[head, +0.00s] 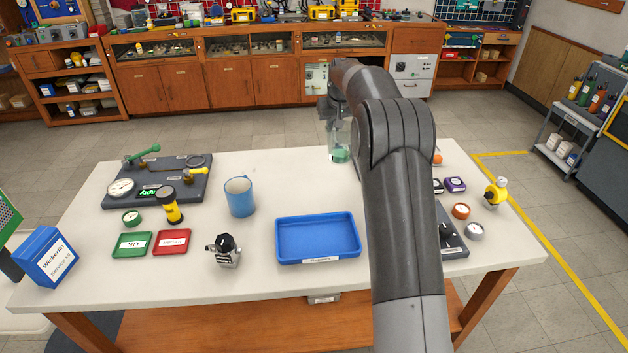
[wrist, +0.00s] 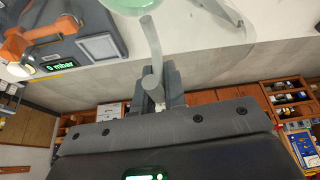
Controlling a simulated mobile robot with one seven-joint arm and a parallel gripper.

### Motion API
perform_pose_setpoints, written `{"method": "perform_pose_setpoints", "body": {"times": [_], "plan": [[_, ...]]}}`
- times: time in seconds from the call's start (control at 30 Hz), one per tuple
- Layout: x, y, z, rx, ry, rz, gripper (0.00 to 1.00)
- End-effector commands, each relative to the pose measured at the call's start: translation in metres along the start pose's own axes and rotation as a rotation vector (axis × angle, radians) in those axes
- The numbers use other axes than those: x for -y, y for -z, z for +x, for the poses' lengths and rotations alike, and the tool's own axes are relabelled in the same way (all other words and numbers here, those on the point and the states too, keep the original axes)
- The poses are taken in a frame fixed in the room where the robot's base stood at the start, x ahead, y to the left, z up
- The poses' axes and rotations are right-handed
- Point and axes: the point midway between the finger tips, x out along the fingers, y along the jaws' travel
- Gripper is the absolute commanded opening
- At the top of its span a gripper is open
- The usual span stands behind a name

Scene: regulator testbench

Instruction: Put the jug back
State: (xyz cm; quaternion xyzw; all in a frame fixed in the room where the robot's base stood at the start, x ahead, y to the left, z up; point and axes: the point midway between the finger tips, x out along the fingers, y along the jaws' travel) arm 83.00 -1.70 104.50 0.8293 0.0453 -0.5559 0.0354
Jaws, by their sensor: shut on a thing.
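The clear jug (head: 339,143) with some green liquid in its bottom is at the far edge of the white table, left of my arm in the head view. My gripper (head: 329,98) is at the jug's upper part, partly covered by my arm. In the wrist view my gripper (wrist: 157,88) is shut on the jug's pale grey handle (wrist: 152,50). The jug's green-tinted body (wrist: 138,4) is cut off by the top of that view. I cannot tell whether the jug's base touches the table.
A blue tray (head: 318,262), a blue mug (head: 240,198) and a regulator panel (head: 192,192) stand on the table (head: 275,180). My arm hides part of a second panel (head: 453,238). A grey unit reading 0 mbar (wrist: 95,48) lies near the jug in the wrist view.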

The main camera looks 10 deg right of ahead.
Motion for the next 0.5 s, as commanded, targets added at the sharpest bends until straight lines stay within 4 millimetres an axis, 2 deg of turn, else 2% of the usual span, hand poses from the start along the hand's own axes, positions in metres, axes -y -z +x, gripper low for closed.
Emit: {"method": "perform_pose_setpoints", "body": {"times": [0.1,0.23,0.37,0.5], "plan": [[-0.024,-0.009,-0.009,-0.006,-0.022,0.065,0.00],[-0.033,-0.013,-0.012,-0.008,-0.033,0.098,0.00],[-0.021,-0.009,0.001,-0.008,-0.035,0.104,0.00],[0.005,0.000,0.024,-0.008,-0.035,0.101,0.00]]}}
